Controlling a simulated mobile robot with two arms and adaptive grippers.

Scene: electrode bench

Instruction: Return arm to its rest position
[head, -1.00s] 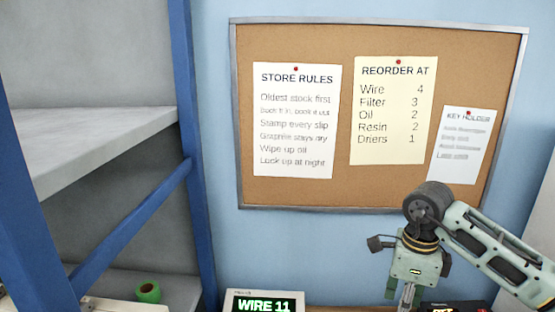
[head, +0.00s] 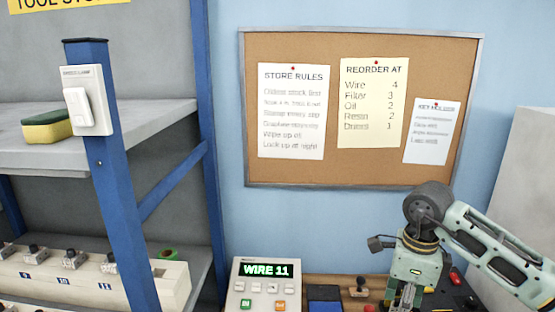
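My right arm comes in from the right edge in the head view, with its elbow raised before the lower right of the wall board. My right gripper (head: 404,297) points down over the bench at the bottom edge. Its fingers are partly cut off, so I cannot tell whether it is open or shut, or whether it holds anything. My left arm and gripper are not in view.
A blue-posted shelf (head: 120,190) at left holds a sponge (head: 45,125), a green roll (head: 168,254) and a numbered rack (head: 60,280). A cork board (head: 430,75) hangs behind.

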